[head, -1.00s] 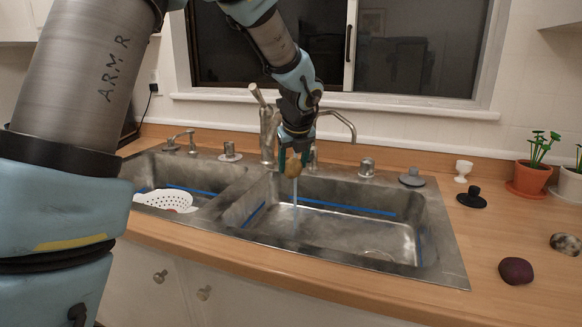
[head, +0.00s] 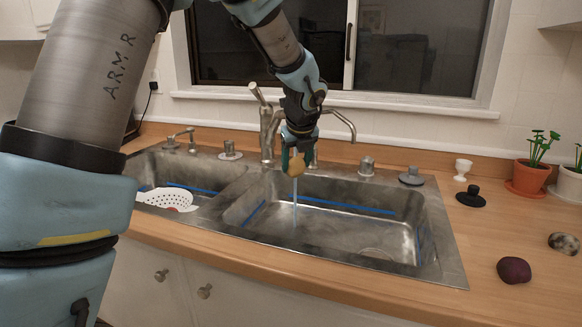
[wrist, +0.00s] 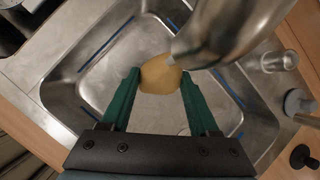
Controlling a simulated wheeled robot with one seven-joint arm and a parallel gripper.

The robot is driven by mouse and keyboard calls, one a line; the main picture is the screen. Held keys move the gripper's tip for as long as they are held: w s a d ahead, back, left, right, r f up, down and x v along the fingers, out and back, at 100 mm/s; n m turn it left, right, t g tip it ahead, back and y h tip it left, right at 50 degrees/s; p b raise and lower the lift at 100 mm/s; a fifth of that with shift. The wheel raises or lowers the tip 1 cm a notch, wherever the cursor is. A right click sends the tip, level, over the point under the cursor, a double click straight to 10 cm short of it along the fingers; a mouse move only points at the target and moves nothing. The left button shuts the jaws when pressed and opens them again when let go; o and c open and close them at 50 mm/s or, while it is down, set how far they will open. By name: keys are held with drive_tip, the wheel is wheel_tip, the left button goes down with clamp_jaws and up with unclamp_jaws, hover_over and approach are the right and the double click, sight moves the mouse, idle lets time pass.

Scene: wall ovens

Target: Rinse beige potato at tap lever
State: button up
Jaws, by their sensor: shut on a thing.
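The beige potato (head: 297,166) is held between the green fingers of my gripper (head: 294,152), above the right basin of the sink. In the wrist view the potato (wrist: 160,74) sits between the two fingertips (wrist: 160,84), with the metal spout (wrist: 225,30) passing close by it on the right. A thin stream of water (head: 295,200) falls below the potato into the basin. The tap lever (head: 257,93) is raised and tilted at the top of the tap body (head: 266,135), left of my gripper. Whether the potato touches the spout cannot be told.
The metal sink (head: 440,262) has two basins; a white strainer (head: 168,199) sits in the left one. On the right counter are a dark red potato (head: 514,270), a speckled stone-like thing (head: 564,243), a black stopper (head: 471,197), a white cup (head: 462,168) and potted plants (head: 530,175).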

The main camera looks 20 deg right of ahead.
drive_tip(key=s+a+b, duration=0.2)
drive_tip(key=s, duration=0.5)
drive_tip(key=shift+s, duration=0.35)
idle(1.4)
drive_tip(key=s+a+r+p, duration=0.1)
drive_tip(key=s+r+p, duration=0.2)
drive_tip(key=s+r, duration=0.1)
drive_tip(key=shift+s+a, duration=0.25)
drive_tip(key=shift+s, duration=0.15)
drive_tip(key=shift+s, duration=0.1)
